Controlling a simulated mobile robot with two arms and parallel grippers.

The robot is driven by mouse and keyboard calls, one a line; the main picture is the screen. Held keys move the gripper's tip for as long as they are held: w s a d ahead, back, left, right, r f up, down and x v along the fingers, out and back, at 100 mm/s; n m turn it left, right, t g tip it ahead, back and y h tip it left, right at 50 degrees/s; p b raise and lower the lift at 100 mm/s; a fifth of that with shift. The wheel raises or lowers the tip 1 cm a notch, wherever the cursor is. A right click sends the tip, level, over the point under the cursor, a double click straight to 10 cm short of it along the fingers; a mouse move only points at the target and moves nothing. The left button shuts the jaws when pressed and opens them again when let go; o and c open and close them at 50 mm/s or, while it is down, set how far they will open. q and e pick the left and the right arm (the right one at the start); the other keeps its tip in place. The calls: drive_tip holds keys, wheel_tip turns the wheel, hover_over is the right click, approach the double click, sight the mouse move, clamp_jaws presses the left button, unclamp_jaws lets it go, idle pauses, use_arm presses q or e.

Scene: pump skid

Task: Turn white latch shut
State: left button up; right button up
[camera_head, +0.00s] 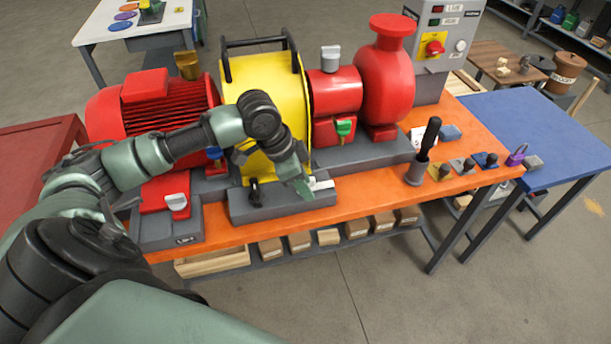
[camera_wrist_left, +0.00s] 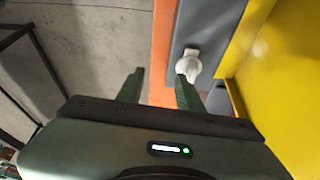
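A white latch (camera_head: 322,184) sits at the right end of the grey block (camera_head: 265,208) in front of the yellow guard (camera_head: 270,85). My left gripper (camera_head: 303,172) is right beside it and partly covers it in the head view. In the left wrist view the white latch (camera_wrist_left: 189,65) shows on its grey base, with the yellow guard (camera_wrist_left: 283,75) to its right. The left gripper's fingers (camera_wrist_left: 160,86) stand apart with nothing between them. The latch lies just beyond the right-hand fingertip; I cannot tell whether they touch. My right gripper is not in view.
A black latch (camera_head: 255,192) is on the same grey block. Another whitish knob (camera_head: 177,202) is on a block to the left. The red motor (camera_head: 150,105) and red pump (camera_head: 386,75) flank the guard. The orange bench (camera_head: 365,190) front strip is clear.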

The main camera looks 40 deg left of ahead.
use_arm(q)
drive_tip(key=w+a+r, duration=0.2)
drive_tip(key=a+r, duration=0.2)
drive_tip(key=a, duration=0.1)
drive_tip(key=shift+n, duration=0.3)
drive_tip(key=x, duration=0.2)
drive_tip(key=p+x, duration=0.1)
drive_tip(key=x, duration=0.4)
drive_tip(key=shift+d+f, duration=0.1)
drive_tip(key=shift+d, duration=0.3)
clamp_jaws()
idle(0.4)
